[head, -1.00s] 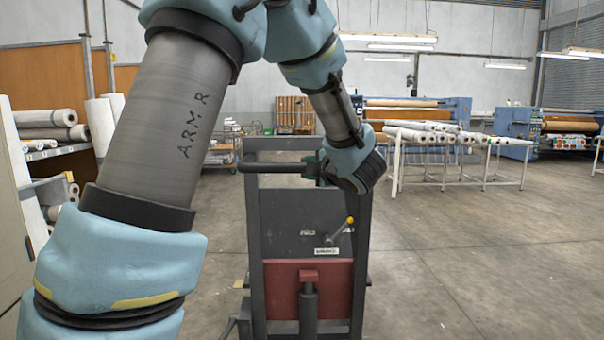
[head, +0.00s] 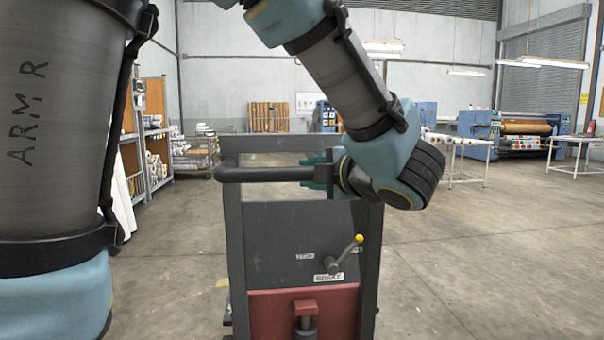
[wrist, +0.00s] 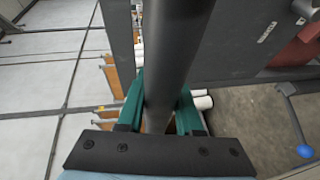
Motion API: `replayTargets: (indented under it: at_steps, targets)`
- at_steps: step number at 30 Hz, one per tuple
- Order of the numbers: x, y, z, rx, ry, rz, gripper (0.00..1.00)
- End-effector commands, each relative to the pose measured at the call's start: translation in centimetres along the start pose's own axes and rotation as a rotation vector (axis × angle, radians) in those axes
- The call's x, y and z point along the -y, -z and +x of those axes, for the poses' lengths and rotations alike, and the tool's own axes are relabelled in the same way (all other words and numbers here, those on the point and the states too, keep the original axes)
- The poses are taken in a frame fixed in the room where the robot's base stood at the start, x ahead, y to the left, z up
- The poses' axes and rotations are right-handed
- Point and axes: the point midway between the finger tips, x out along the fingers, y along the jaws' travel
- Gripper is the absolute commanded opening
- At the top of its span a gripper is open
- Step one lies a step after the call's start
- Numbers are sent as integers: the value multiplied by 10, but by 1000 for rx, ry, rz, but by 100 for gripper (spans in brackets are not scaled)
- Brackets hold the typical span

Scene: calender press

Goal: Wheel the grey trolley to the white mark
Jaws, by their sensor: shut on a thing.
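The grey trolley (head: 232,260) stands right in front of me, with a dark upright frame, a red lower panel (head: 270,308) and a lever with a yellow knob (head: 359,239). Its horizontal push bar (head: 265,174) runs across the top. My gripper (head: 318,173) is shut around the right part of this bar, with its green fingers on it. In the wrist view, the dark bar (wrist: 172,50) passes between the two fingers of my gripper (wrist: 160,98). I cannot make out the white mark in these views.
Shelving with rolls (head: 155,150) stands on the left. A white table (head: 468,142) and a blue machine (head: 478,124) stand at the back right. The concrete floor (head: 480,250) to the right of the trolley is clear.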

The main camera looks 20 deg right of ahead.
Motion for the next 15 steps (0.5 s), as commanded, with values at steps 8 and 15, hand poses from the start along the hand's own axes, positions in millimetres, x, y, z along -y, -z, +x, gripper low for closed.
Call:
replayTargets:
  at_steps: [8, 15]
  targets:
    - [7, 9, -22, 1, 3, 1, 0]
    - [8, 11, -26, -1, 4, 2, 0]
